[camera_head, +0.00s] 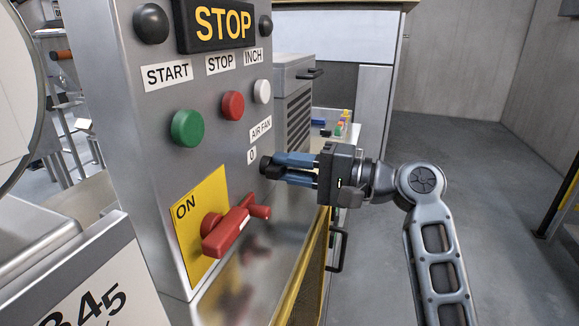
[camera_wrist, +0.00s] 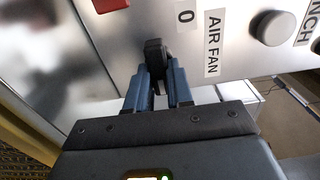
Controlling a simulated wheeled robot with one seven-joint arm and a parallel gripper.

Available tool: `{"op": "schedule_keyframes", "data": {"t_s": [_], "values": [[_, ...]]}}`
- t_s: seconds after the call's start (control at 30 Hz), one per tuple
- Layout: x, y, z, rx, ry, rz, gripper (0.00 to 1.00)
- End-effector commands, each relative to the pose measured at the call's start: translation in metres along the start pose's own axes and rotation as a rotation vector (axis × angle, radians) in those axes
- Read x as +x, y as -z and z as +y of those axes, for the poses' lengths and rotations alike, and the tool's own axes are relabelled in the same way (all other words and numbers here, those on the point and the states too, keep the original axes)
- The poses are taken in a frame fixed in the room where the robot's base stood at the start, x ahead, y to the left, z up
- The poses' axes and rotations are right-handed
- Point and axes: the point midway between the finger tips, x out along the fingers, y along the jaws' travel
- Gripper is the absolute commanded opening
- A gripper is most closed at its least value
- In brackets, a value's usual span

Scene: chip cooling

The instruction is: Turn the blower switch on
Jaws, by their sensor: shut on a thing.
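The blower switch is a small black knob (camera_head: 267,167) on the grey panel, just below the "AIR FAN" label (camera_head: 261,127) and beside a "0" mark. My gripper (camera_head: 285,168) reaches in from the right, its blue fingers closed around the knob. In the wrist view the black knob (camera_wrist: 154,52) sits between the two fingertips, next to the "0" (camera_wrist: 185,16) and "AIR FAN" labels. The fingers hide part of the knob, so its exact turn position is hard to tell.
A red rotary handle (camera_head: 232,226) on a yellow "ON" plate (camera_head: 203,207) juts out below left. Green (camera_head: 187,128), red (camera_head: 233,105) and white (camera_head: 262,91) buttons sit above. A counter with small coloured items (camera_head: 342,125) stands behind. Open floor (camera_head: 440,150) lies to the right.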

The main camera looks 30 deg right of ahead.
Motion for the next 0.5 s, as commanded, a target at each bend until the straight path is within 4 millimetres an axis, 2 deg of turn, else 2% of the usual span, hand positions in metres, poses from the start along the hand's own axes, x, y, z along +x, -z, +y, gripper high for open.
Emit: {"op": "schedule_keyframes", "data": {"t_s": [0.23,0.27,0.5], "values": [[-0.0007,0.0013,0.0009,0.003,-0.001,0.004,0.0],[-0.0007,0.0013,0.0009,0.003,-0.001,0.004,0.23],[-0.0004,0.0007,0.0005,0.002,-0.001,0.002,0.46]]}}
